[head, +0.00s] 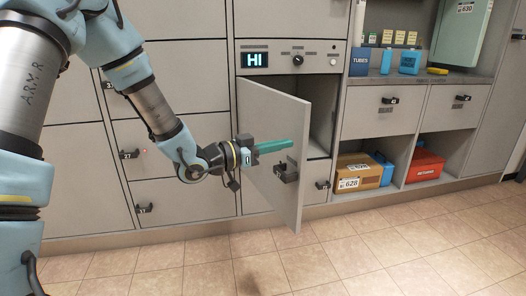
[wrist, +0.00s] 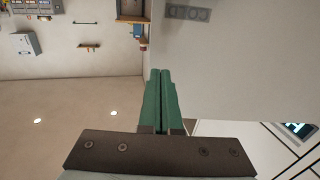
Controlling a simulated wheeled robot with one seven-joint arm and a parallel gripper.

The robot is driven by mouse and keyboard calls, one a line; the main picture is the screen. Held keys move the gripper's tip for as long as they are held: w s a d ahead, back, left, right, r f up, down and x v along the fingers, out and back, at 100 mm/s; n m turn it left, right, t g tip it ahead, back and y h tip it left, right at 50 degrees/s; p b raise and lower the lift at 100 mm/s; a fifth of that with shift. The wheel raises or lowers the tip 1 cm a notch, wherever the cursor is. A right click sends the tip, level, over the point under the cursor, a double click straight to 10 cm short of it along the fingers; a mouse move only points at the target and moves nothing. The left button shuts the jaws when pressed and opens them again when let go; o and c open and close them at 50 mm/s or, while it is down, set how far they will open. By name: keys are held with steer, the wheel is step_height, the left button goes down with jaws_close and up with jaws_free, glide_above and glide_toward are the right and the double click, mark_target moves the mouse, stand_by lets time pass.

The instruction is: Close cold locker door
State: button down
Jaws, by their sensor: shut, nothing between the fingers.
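The cold locker door (head: 262,115) is a grey panel standing partly open in the head view. Its left edge is at the cabinet and its free right edge juts out towards me. A dark handle (head: 287,172) is on its outer face. The locker's interior (head: 322,100) shows to the right of the door. My gripper (head: 290,145), with green fingers shut and empty, is in front of the door's outer face, above the handle; contact cannot be told. In the wrist view the shut fingers (wrist: 160,75) point along a grey panel (wrist: 235,65) with upside-down lettering.
A lit "HI" display (head: 254,60) and a knob sit above the locker. At right are a counter with blue containers (head: 409,61), drawers, a cardboard box (head: 358,172) and a red box (head: 425,165). The tiled floor (head: 370,255) in front is clear.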

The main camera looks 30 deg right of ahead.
steer(key=shift+s+d, duration=0.15)
steer(key=shift+d, duration=0.95)
